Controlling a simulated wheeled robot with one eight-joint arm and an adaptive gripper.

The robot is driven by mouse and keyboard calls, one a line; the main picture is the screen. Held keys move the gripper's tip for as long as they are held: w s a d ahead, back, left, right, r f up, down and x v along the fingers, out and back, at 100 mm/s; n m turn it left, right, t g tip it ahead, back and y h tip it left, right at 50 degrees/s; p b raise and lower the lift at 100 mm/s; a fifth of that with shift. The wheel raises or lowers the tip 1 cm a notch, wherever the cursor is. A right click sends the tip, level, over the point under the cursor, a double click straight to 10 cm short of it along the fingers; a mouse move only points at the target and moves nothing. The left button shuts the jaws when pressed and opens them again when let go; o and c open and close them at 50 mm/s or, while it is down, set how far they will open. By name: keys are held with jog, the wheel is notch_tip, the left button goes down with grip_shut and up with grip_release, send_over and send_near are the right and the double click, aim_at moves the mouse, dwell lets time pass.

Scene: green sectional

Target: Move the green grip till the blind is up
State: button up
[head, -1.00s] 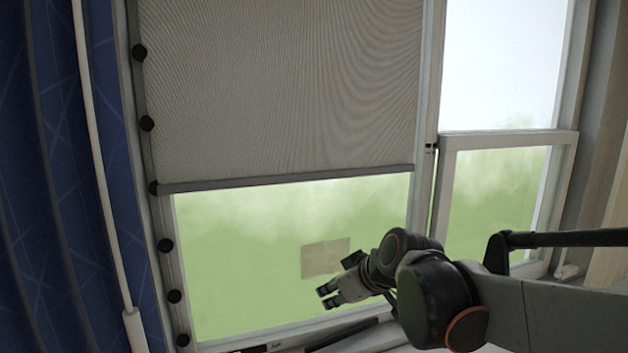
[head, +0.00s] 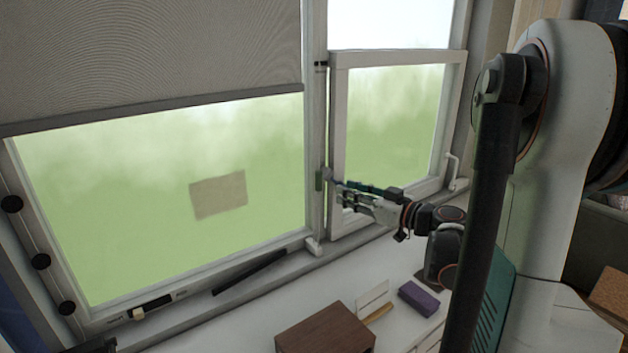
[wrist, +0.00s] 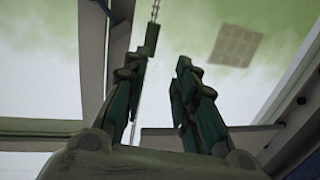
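The grey roller blind (head: 150,50) covers the upper part of the left window, its bottom bar slanting across the head view. The small green grip (head: 319,180) hangs upright by the post between the two windows. The wrist view shows the green grip (wrist: 151,38) on a thin chain, just beyond the left fingertip. My gripper (head: 341,190) is close to the right of the grip in the head view. In the wrist view my gripper (wrist: 158,62) is open, fingers apart, with nothing between them. I cannot tell whether the left finger touches the grip.
The right window (head: 395,125) stands behind my gripper, with a white handle (head: 452,170) at its right. Below lie a brown box (head: 326,332), a purple block (head: 418,298) and a dark bar (head: 249,272) on the sill. A tan square (head: 218,194) shows on the left pane.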

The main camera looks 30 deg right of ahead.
aim_at(319, 176)
jog(key=shift+t, duration=0.3)
jog(key=x, duration=0.4)
jog(key=d+b+x, duration=0.1)
jog(key=x, duration=0.3)
jog(key=b+x, duration=0.1)
jog(key=x, duration=0.3)
jog(key=shift+w+d+r, duration=0.1)
jog(key=shift+w+d, duration=0.1)
jog(key=shift+w, duration=0.25)
grip_shut()
